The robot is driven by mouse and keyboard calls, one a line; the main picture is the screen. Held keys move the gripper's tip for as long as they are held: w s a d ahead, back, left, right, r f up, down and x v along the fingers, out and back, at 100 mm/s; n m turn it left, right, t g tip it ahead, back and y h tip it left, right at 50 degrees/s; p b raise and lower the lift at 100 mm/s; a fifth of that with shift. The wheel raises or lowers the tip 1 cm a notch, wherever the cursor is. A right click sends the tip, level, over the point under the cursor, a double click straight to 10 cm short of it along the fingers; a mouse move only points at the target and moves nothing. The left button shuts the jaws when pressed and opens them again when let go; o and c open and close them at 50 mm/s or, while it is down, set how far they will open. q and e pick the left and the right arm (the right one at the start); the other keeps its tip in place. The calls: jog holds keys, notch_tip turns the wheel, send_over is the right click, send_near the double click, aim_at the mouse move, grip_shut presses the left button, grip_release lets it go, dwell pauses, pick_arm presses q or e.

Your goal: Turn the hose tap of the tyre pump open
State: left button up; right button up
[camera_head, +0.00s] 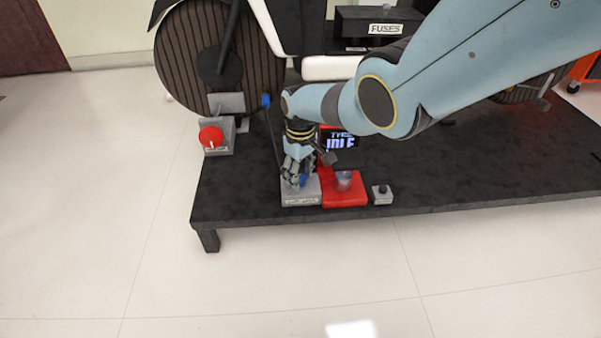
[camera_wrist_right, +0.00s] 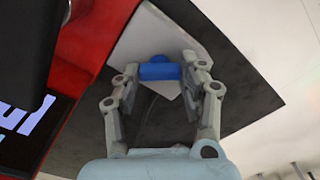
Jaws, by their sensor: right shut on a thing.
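The tyre pump (camera_head: 345,197) is a red unit on the black platform, with a lit screen (camera_head: 341,141) partly covered by my arm. Its hose tap has a blue handle (camera_wrist_right: 160,71) over a pale grey block (camera_wrist_right: 146,30), which shows in the head view (camera_head: 301,198) left of the red unit. My right gripper (camera_head: 298,178) reaches down onto the tap from above. In the wrist view its fingers (camera_wrist_right: 160,82) are on either side of the blue handle and shut on it. My left gripper is in neither view.
A small grey block with a black knob (camera_head: 382,194) stands right of the pump. A red knob on a grey box (camera_head: 212,138) is at the left by the wheel (camera_head: 220,56). A black box labelled FUSES (camera_head: 384,28) is behind my arm.

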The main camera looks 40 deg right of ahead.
jog(key=m, duration=0.3)
jog(key=shift+m, duration=0.4)
jog(key=m, duration=0.3)
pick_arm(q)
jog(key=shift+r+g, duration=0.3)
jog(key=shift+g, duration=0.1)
pick_arm(e)
jog(key=shift+m, duration=0.4)
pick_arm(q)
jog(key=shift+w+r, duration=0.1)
pick_arm(e)
jog(key=shift+m, duration=0.3)
jog(key=o, duration=1.2)
jog(key=shift+c, duration=0.2)
jog(key=shift+r, duration=0.1)
